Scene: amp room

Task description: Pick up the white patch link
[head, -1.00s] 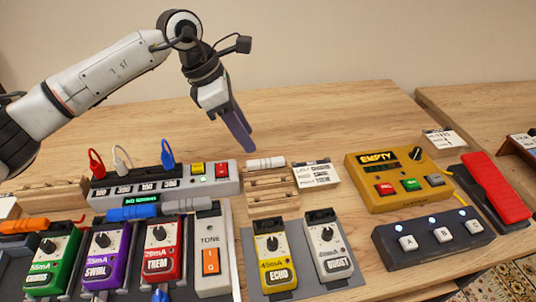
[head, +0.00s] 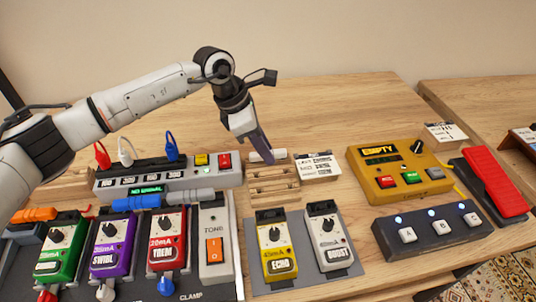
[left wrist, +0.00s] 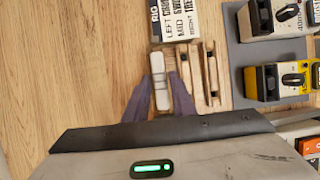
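The white patch link (head: 281,155) lies on the back slot of a small wooden rack (head: 272,187), behind the pedals. In the left wrist view the link (left wrist: 160,82) is a short white bar with grey bands. My left gripper (head: 268,160) points down at it and hides its middle in the head view. In the left wrist view the two purple fingers of my left gripper (left wrist: 161,92) are apart, one on each side of the link. I cannot tell whether either finger touches it. My right gripper is not in view.
A label card (head: 317,166) stands right of the rack. A power strip (head: 200,180) with red, white and blue plugs is to its left. Echo (head: 276,262) and Boost (head: 327,240) pedals stand in front. A yellow box (head: 398,172) is to the right. The table behind is clear.

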